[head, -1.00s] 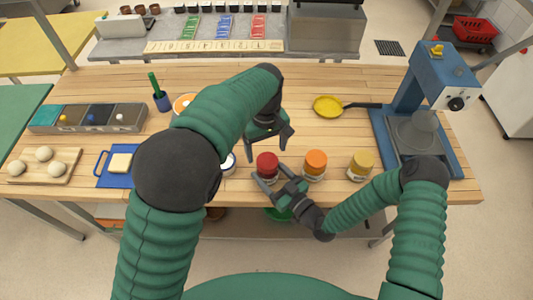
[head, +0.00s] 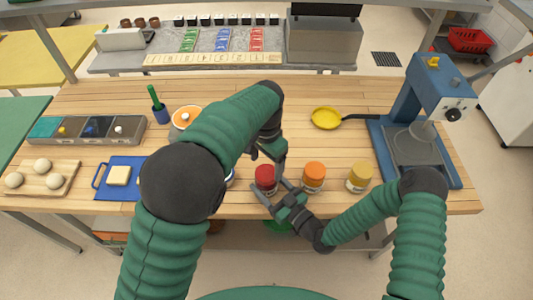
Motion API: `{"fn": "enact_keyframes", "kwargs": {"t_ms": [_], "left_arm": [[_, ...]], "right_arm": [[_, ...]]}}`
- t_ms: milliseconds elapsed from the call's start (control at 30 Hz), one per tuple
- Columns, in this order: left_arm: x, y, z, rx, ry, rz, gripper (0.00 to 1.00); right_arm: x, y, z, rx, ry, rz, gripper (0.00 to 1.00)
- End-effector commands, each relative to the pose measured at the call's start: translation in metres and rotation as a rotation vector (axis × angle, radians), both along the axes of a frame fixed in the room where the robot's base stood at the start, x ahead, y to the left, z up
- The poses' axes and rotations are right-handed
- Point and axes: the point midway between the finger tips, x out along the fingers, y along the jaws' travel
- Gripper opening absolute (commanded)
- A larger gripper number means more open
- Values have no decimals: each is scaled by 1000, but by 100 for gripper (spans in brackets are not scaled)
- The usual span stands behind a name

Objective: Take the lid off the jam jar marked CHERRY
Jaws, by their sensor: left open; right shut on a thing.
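A jar with a red lid (head: 265,174) stands at the front edge of the wooden table. Jars with an orange lid (head: 314,171) and a yellow lid (head: 359,172) stand to its right. I cannot read their labels, so I cannot confirm which says CHERRY. My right gripper (head: 276,190) is shut around the red-lidded jar's body from the front right. My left gripper (head: 268,160) is open just behind and above the red lid, with one finger close to its right side. I cannot tell if it touches. The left arm hides part of the table.
A yellow pan (head: 326,118) lies behind the jars, and a blue machine (head: 437,90) stands at right.

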Motion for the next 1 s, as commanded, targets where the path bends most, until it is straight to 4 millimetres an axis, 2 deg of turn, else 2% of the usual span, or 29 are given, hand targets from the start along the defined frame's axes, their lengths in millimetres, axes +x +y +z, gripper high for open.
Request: {"fn": "enact_keyframes", "kwargs": {"t_ms": [100, 200, 467, 1000], "left_arm": [[-1, 0, -20, 1, 2, 2, 77], [0, 0, -29, 1, 1, 2, 77], [0, 0, -31, 0, -1, 3, 77], [0, 0, -31, 0, -1, 3, 11]], "right_arm": [[0, 0, 0, 0, 0, -1, 0], [0, 0, 0, 0, 0, -1, 0], [0, 0, 0, 0, 0, -1, 0], [0, 0, 0, 0, 0, -1, 0]]}}
